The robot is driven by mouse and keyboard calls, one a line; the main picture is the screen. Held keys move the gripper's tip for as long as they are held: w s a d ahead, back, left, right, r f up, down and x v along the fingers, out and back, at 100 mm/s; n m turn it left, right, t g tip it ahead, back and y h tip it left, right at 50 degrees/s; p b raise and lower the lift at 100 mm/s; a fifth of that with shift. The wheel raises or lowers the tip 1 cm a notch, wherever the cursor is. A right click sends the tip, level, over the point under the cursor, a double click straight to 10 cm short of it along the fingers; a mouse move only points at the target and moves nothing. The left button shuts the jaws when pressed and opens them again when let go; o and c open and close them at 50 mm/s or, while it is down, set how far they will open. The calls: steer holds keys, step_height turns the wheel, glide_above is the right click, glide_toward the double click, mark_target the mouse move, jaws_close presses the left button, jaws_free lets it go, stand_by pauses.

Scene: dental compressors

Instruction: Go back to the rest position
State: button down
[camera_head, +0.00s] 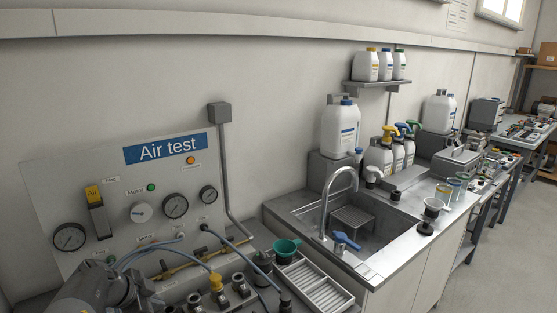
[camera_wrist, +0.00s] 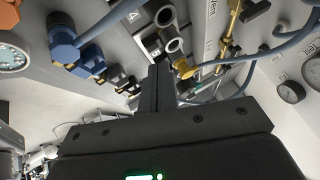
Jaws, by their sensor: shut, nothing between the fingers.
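My gripper (camera_wrist: 159,72) shows in the wrist view with its dark fingers together and nothing between them. The fingers point toward a panel with metal fittings (camera_wrist: 172,42) and brass fittings (camera_wrist: 184,68), and a blue fitting (camera_wrist: 64,42) sits to their left. I cannot tell how far the fingertips are from the fittings. In the head view my grey arm is at the bottom left, in front of the "Air test" panel (camera_head: 120,195); the fingertips cannot be made out there.
Blue hoses (camera_head: 140,252) run across the panel's lower part. A green funnel (camera_head: 286,249) and a metal drain tray (camera_head: 315,284) stand right of it. Further right are a sink (camera_head: 362,228) with a tap (camera_head: 340,190) and several bottles. Open floor (camera_head: 500,250) lies at far right.

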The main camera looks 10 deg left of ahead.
steer(key=w+d+r+n+g+y, duration=0.1)
steer(key=w+d+r, duration=0.15)
steer(key=d, duration=0.75)
steer(key=w+d+r+n+g, duration=0.15)
steer(key=d+r, duration=0.25)
steer(key=d, duration=0.6)
steer(key=w+d+r+n+g+y, duration=0.1)
steer(key=w+d+r+g, duration=0.15)
steer(key=d, duration=0.85)
steer(key=s+d+r+n+t+y, duration=0.1)
steer(key=s+d+r, duration=0.25)
steer(key=d, duration=0.35)
steer(key=s+d+r+n+t+y, duration=0.1)
steer(key=s+d+r+n, duration=0.1)
steer(key=s+d, duration=0.35)
steer(key=s+d+n+t+h, duration=0.1)
steer(key=s+d+n, duration=0.3)
steer(key=s+d, duration=0.6)
steer(key=shift+s+d+r+t+h, duration=0.2)
steer(key=shift+s+t+h, duration=0.25)
steer(key=shift+s, duration=0.35)
